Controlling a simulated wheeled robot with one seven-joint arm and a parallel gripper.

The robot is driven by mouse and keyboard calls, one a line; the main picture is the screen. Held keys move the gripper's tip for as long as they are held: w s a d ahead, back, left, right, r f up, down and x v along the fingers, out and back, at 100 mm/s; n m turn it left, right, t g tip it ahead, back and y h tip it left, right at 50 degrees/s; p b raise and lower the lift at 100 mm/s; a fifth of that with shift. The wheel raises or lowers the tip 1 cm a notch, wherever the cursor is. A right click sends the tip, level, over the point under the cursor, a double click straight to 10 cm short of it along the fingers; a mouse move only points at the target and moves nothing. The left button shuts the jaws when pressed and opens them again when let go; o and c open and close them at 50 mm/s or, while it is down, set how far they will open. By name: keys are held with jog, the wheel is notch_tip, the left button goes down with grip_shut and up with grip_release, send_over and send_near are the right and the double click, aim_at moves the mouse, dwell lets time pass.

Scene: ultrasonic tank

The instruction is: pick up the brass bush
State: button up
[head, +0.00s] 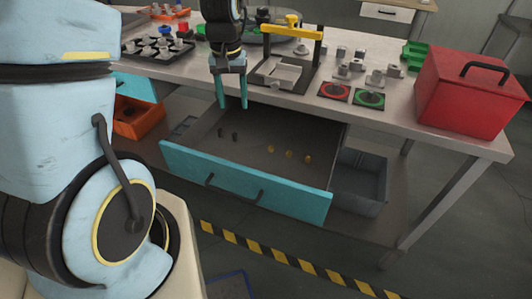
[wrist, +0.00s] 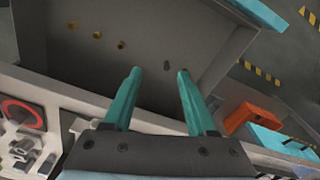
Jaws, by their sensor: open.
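Three small brass-coloured pieces lie in a row on the floor of the open drawer: a left one (head: 270,149), a middle one (head: 289,154) and a right one (head: 307,158). They are too small to tell their exact shapes. They also show at the upper left in the wrist view, as a far-left piece (wrist: 72,26), a middle piece (wrist: 97,35) and a nearer piece (wrist: 121,45). My gripper (head: 233,105) has teal fingers pointing down, open and empty, above the drawer's back left part. In the wrist view its fingers (wrist: 160,72) are apart, with the brass pieces off to their left.
Two dark small pieces (head: 234,136) stand in the drawer's left part. The teal-fronted drawer (head: 245,183) is pulled out under the workbench (head: 440,118). A yellow-handled fixture (head: 291,70) and a red toolbox (head: 470,95) stand on the bench. A grey bin (head: 362,180) sits right of the drawer.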

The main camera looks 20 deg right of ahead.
jog(key=m+b, duration=0.1)
jog(key=m, duration=0.1)
send_over(271, 147)
notch_tip(271, 147, down, 7)
notch_tip(271, 147, down, 4)
jog(key=shift+s+f+p, duration=0.1)
jog(key=shift+s+p, duration=0.05)
jog(key=shift+p, duration=0.45)
jog(key=shift+w+f+p, duration=0.2)
jog(key=shift+f+p, duration=1)
jog(key=shift+f, duration=1.8)
grip_shut()
